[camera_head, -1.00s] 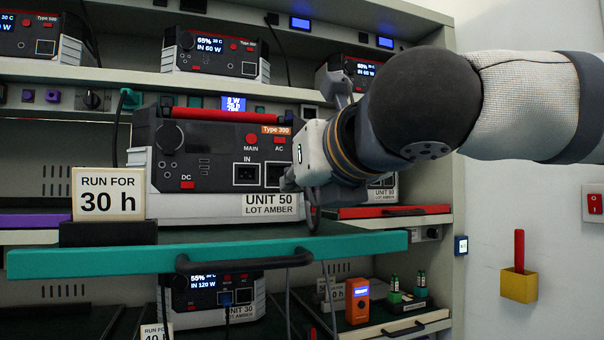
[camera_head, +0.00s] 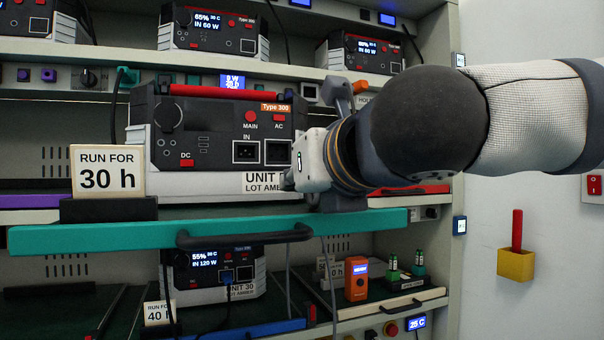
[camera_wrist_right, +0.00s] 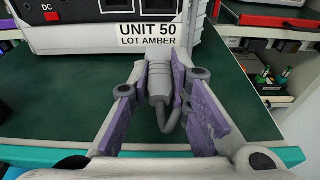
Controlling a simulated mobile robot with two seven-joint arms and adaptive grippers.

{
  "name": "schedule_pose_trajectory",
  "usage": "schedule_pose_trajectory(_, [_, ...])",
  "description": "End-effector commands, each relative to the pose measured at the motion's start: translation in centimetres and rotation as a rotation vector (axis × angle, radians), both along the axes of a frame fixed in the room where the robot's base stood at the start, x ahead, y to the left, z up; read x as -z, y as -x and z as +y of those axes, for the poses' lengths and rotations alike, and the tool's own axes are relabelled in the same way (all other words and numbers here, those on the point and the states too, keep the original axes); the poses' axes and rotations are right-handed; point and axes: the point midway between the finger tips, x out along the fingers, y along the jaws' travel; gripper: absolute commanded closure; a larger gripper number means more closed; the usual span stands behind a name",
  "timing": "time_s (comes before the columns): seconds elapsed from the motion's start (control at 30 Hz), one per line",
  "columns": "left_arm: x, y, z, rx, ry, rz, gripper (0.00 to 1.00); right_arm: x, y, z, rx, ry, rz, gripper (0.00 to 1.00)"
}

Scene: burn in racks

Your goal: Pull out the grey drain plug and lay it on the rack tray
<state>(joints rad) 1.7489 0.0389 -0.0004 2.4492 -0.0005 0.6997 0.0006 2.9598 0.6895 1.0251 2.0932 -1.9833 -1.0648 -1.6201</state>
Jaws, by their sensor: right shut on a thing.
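The grey drain plug (camera_wrist_right: 159,82), with a short bent cable at its rear, sits between the purple-padded fingers of my right gripper (camera_wrist_right: 163,76), which is shut on it. In the head view my right gripper (camera_head: 291,180) is just in front of the unit's lower right corner and mostly hides the plug. Unit 50 (camera_head: 212,123) stands on the rack tray with a teal front edge (camera_head: 110,237). Its AC socket (camera_head: 277,152) shows uncovered, beside the IN socket (camera_head: 245,152). In the wrist view the plug is above the tray's green surface (camera_wrist_right: 62,112). My left gripper is not in view.
A "RUN FOR 30 h" sign (camera_head: 108,171) on a dark base stands at the tray's left front. A black handle (camera_head: 245,236) projects from the tray edge. An orange device (camera_head: 356,279) sits on a lower shelf. Bare green tray lies around the plug.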

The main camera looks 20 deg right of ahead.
Motion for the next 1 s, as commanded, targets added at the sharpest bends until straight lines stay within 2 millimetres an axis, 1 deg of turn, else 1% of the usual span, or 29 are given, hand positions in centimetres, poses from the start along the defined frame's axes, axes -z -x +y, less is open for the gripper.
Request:
schedule_pose_trajectory(0.23, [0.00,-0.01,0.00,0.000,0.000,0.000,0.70,0.67,0.01,-0.01,-0.001,-0.001,0.000,1.00])
schedule_pose_trajectory(0.53, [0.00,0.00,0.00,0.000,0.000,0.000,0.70,0.76,0.03,0.00,-0.001,0.000,0.000,1.00])
schedule_pose_trajectory(0.57, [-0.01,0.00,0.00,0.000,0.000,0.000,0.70,0.76,0.03,-0.01,-0.001,0.000,0.000,0.78])
schedule_pose_trajectory(0.6, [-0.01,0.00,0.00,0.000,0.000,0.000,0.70,0.76,0.03,-0.01,-0.001,-0.001,0.000,0.69])
schedule_pose_trajectory(0.63, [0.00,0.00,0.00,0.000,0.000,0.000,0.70,0.76,0.02,-0.01,-0.001,-0.001,0.000,0.62])
schedule_pose_trajectory(0.67, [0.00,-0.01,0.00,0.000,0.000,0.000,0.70,0.76,0.02,-0.01,-0.001,-0.001,0.000,0.59])
schedule_pose_trajectory(0.9, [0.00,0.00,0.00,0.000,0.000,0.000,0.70,0.79,0.03,-0.01,-0.001,-0.001,0.001,0.59])
schedule_pose_trajectory(0.97, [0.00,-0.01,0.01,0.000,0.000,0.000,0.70,0.74,0.25,-0.01,-0.001,-0.001,0.001,0.59])
schedule_pose_trajectory(1.0, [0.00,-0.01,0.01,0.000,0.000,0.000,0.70,0.65,0.67,0.02,-0.002,-0.002,0.001,0.59])
